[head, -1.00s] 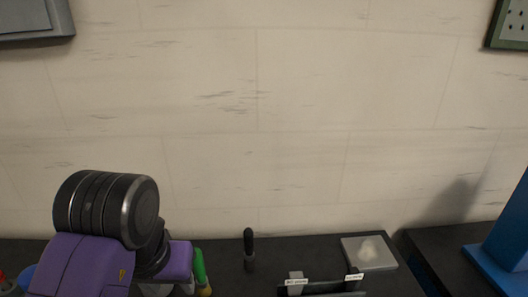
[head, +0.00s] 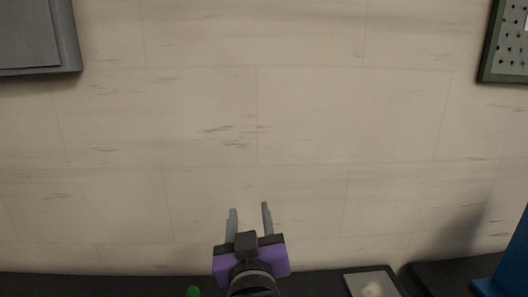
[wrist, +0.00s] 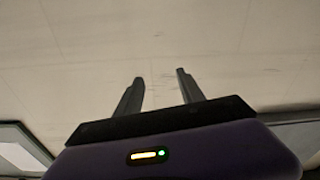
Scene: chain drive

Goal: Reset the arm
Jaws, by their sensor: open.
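My gripper (head: 250,213) is raised in front of the pale wall at the lower middle of the head view. Its two grey fingers point up and stand apart, with nothing between them. Its purple body and part of my dark wrist show below the fingers. In the wrist view my gripper (wrist: 160,80) is also open and empty, with only the wall beyond the fingertips.
A dark bench top (head: 130,284) runs along the bottom edge. On it are a green-topped item (head: 193,291) and a grey plate (head: 368,284). A blue structure (head: 512,255) stands at the right. A grey panel (head: 72,40) and a green-framed pegboard (head: 486,65) hang on the wall.

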